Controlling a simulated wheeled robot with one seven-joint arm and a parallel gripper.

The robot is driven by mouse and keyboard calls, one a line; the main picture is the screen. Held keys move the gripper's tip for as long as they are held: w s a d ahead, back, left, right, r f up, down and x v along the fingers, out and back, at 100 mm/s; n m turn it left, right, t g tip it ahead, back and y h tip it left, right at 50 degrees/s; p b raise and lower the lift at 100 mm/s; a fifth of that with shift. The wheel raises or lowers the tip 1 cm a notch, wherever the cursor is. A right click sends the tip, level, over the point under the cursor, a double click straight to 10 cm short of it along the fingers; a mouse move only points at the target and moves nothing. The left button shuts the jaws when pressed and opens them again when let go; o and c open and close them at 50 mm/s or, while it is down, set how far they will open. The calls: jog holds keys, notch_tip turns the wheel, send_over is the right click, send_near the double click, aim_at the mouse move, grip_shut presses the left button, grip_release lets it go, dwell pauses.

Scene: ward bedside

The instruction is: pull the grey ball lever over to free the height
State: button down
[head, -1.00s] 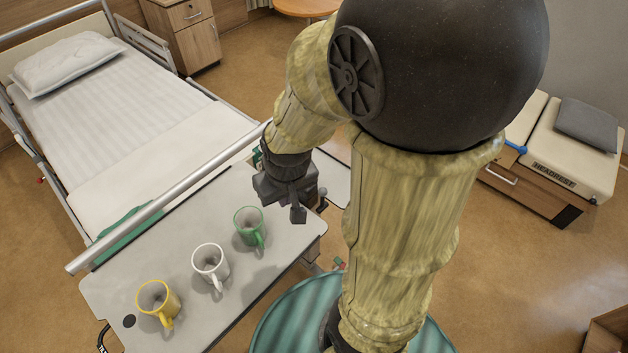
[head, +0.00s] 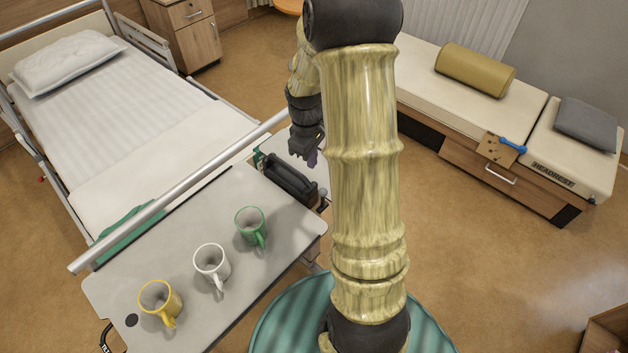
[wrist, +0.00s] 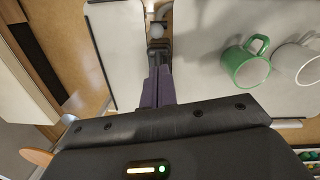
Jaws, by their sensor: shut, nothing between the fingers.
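In the wrist view the lever's grey ball (wrist: 156,30) shows in the gap between two pale table tops, with a curved metal piece beyond it. My gripper (wrist: 158,75) is shut and empty, its purple-grey fingers pointing toward the ball. The fingertips lie just below the ball in the picture; I cannot tell whether they touch it. In the head view my gripper (head: 312,158) hangs over the small side top beyond the main table top.
The overbed table (head: 190,260) holds a yellow mug (head: 158,298), a white mug (head: 210,262) and a green mug (head: 250,226). A dark trough-shaped part (head: 287,180) lies near its far end. The bed (head: 130,120) is to the left, a padded bench (head: 430,90) to the right.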

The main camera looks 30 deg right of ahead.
jog(key=shift+f, duration=0.15)
jog(key=p, duration=0.1)
send_near(315, 183)
jog(key=s+f, duration=0.1)
jog(key=f, duration=0.1)
jog(key=s+f, duration=0.1)
jog(key=a+f, duration=0.1)
jog(key=f, duration=0.1)
jog(key=shift+s+f, duration=0.3)
jog(key=shift+s, duration=0.1)
jog(key=shift+s+d+t, duration=0.1)
jog(key=shift+d+t, duration=0.05)
jog(key=shift+t, duration=0.15)
jog(key=shift+s+r, duration=0.1)
jog(key=shift+s, duration=0.15)
